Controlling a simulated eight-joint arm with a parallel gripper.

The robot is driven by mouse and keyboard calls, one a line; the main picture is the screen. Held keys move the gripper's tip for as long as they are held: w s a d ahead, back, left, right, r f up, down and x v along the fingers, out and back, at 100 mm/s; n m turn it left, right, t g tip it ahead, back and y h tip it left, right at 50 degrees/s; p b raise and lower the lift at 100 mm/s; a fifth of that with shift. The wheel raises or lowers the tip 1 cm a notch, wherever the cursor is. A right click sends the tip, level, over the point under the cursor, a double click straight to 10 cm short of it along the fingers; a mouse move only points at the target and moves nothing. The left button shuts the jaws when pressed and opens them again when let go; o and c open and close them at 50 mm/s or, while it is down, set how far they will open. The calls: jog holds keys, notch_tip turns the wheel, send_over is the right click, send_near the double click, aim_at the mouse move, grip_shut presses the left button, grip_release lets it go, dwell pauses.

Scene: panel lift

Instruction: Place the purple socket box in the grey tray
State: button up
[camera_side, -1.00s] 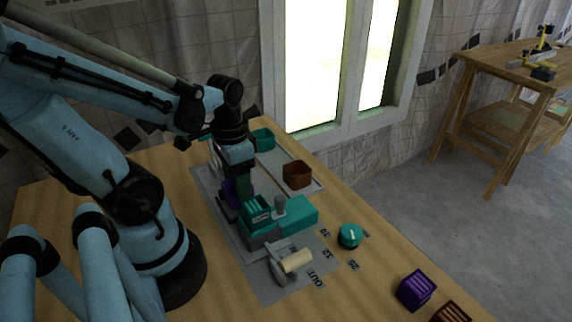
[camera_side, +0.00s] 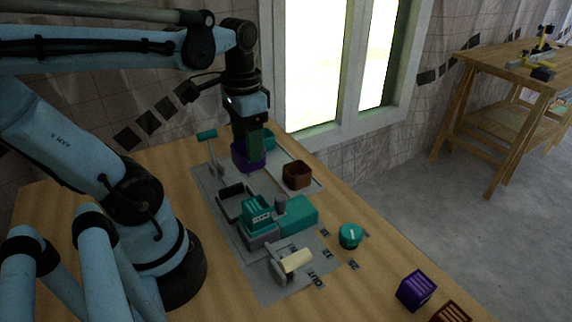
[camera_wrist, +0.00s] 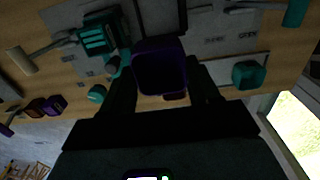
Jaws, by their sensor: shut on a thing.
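My gripper (camera_side: 250,145) is shut on a purple socket box (camera_side: 247,160) and holds it up over the far part of the grey panel. In the wrist view the box (camera_wrist: 160,65) sits between the two dark fingers. The flat grey tray (camera_side: 315,185) lies to the right of the held box, partly hidden behind it. A brown box (camera_side: 297,176) and a teal box (camera_side: 269,141) stand on the tray. A dark-framed bay (camera_side: 233,204) on the panel is empty.
The panel carries a teal socket box (camera_side: 257,213), a teal block (camera_side: 298,214), a cream-handled lever (camera_side: 296,262) and a teal-handled lever (camera_side: 208,136). A teal knob (camera_side: 350,236), another purple box (camera_side: 415,290) and a brown box (camera_side: 451,313) lie at the table's right.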

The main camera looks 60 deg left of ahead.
jog(key=w+d, duration=0.1)
jog(key=w, duration=1)
send_over(279, 163)
notch_tip(279, 163, down, 7)
jog(key=shift+f, duration=1.95)
jog(key=shift+f, duration=0.15)
jog(key=o, duration=1)
jog(key=shift+o, duration=0.2)
